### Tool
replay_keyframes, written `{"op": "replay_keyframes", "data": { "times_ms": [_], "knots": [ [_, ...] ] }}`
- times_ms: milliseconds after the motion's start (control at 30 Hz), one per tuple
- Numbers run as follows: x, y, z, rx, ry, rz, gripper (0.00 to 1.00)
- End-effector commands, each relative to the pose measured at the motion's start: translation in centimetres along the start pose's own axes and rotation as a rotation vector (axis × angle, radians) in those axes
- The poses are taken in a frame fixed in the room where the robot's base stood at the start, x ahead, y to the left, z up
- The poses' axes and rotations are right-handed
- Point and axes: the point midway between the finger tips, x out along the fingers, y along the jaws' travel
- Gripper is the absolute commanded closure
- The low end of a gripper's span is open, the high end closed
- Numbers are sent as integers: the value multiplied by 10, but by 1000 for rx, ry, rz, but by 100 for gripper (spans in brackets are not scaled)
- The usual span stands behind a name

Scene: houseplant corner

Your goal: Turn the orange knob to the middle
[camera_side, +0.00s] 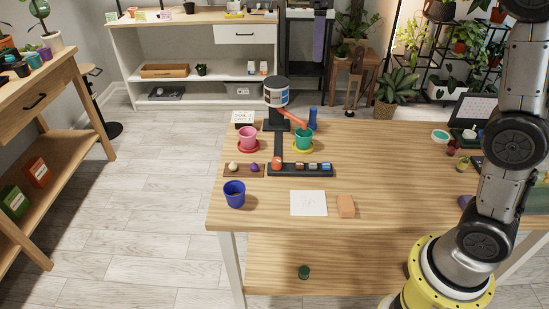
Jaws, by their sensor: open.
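A small orange-red knob (276,163) sits at the left end of a dark control strip (300,173) on the wooden table. Its pointing direction is too small to tell. Several small dark, brown and blue pieces sit to its right on the strip. Behind it stands a dispenser with a round drum (276,92) and an orange spout (291,117) that slants down to the right, toward a green pot (304,138). A pink pot (248,138) stands to the left of the dispenser. My arm rises at the right; my gripper is outside the picture.
A blue pot (234,194), a white sheet (308,203) and an orange-brown block (346,206) lie in front of the strip. A small brown tray (234,170) holds a pale and a purple piece. A blue bottle (312,118) stands behind the green pot. The table's middle right is clear.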

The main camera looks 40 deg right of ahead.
Motion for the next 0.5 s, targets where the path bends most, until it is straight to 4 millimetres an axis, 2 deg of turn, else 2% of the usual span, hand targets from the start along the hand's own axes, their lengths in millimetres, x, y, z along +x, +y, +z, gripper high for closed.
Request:
{"op": "replay_keyframes", "data": {
  "times_ms": [33, 267, 500],
  "knots": [
    [13, 8, -18, -24, -28, -12, 31],
    [77, 28, -82, -117, -137, -56, 31],
    [172, 26, -135, -178, -245, -107, 31]
  ]
}}
